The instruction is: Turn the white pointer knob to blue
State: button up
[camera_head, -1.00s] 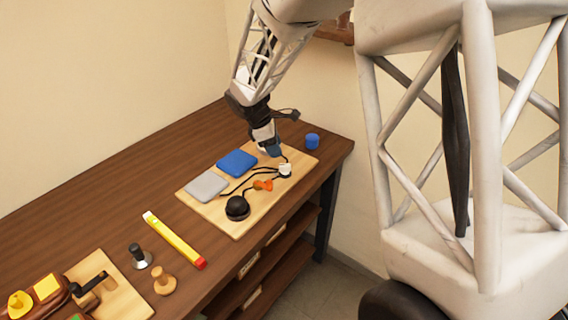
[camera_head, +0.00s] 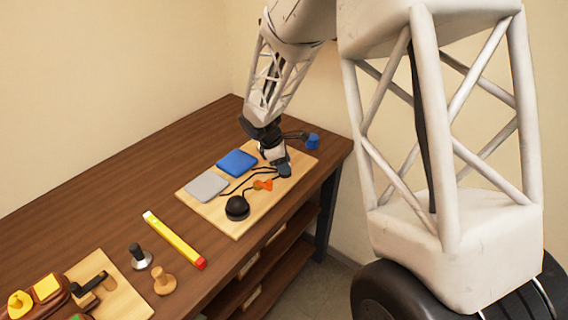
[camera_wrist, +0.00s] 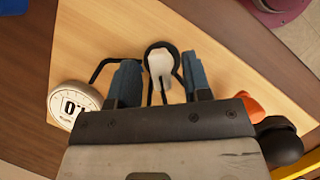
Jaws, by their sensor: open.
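The white pointer knob (camera_wrist: 160,65) stands on the light wooden board, between the two fingers of my gripper (camera_wrist: 159,67) in the wrist view. A gap shows between the knob and each blue-grey finger, so the gripper is open around it, not shut on it. A dark ring lies around the knob's far end, and dark curved lines run on the board on both sides. In the head view my gripper (camera_head: 284,170) is low over the right part of the board and hides the knob. I cannot make out a blue mark by the knob.
The board (camera_head: 230,222) also holds a blue pad (camera_head: 237,163), a grey pad (camera_head: 206,186), an orange piece (camera_head: 262,185) and a black dome (camera_head: 237,207). A white dial (camera_wrist: 75,104) is left in the wrist view.

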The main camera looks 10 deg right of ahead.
grip_shut()
jog(key=shift+m, duration=0.3)
jog(key=m+g, duration=0.1)
jog(key=m, duration=0.2)
jog(key=m+g+y, duration=0.1)
jog(key=m+g, duration=0.1)
jog(key=m, duration=0.2)
jog(key=shift+w+d+m, duration=0.1)
jog(key=shift+m, duration=0.3)
jog(key=m+y, duration=0.1)
jog(key=m, duration=0.2)
jog(key=shift+m+g+y, duration=0.3)
jog(key=shift+g, duration=0.1)
jog(key=shift+d+m+y, duration=0.1)
jog(key=shift+m+y, duration=0.7)
jog(key=shift+m, duration=1.2)
